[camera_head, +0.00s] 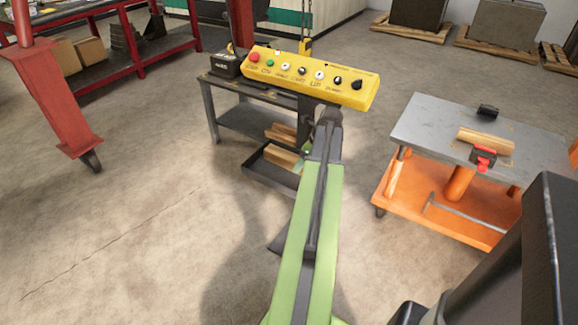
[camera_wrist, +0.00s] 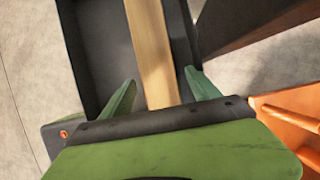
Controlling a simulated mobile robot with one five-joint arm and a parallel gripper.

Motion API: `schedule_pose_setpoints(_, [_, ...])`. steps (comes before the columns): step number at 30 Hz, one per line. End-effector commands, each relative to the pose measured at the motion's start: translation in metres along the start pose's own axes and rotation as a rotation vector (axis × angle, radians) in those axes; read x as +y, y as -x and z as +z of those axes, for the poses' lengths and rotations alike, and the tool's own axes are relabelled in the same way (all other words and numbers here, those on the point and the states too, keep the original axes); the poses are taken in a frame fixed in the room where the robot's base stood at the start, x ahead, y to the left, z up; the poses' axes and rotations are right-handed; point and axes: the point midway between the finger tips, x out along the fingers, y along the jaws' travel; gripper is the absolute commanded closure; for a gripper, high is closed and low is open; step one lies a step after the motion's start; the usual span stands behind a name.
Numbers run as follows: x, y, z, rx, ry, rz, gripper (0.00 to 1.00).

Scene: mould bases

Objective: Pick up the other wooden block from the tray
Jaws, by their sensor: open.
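A long wooden block (camera_wrist: 152,45) lies in the dark tray (camera_wrist: 88,50) in the wrist view. My gripper (camera_wrist: 160,80) is open, with one green finger on each side of the block's near end and gaps beside the wood. In the head view the tray (camera_head: 252,166) sits low by the dark table, with the wooden block (camera_head: 283,158) in it. My gripper (camera_head: 303,156) is over its right side, partly hidden by my arm. More wood (camera_head: 281,133) shows just behind; its support is unclear. Another wooden block (camera_head: 485,140) lies on the orange cart's grey top (camera_head: 430,125).
A yellow control box (camera_head: 310,78) hangs in front of the dark table (camera_head: 225,95). The orange cart (camera_head: 400,190) stands to the right, with a red-handled clamp (camera_head: 484,158) on it. A red gantry leg (camera_head: 65,120) stands at left.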

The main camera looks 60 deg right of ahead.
Motion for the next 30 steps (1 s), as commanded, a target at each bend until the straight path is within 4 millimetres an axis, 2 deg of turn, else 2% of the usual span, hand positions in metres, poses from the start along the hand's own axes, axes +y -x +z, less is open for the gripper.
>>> schedule_pose_setpoints(7, [0.000,-0.004,0.009,0.000,0.001,0.000,0.29])
schedule_pose_setpoints(14, [-0.001,-0.020,0.047,0.000,0.004,0.000,0.29])
schedule_pose_setpoints(16, [0.000,-0.033,0.043,0.000,0.002,-0.001,0.29])
schedule_pose_setpoints(22, [0.001,-0.031,0.045,0.000,0.002,0.000,0.29])
schedule_pose_setpoints(23, [0.001,-0.031,0.045,0.000,0.002,0.000,0.30])
schedule_pose_setpoints(30, [0.001,-0.031,0.045,0.000,0.002,0.000,0.62])
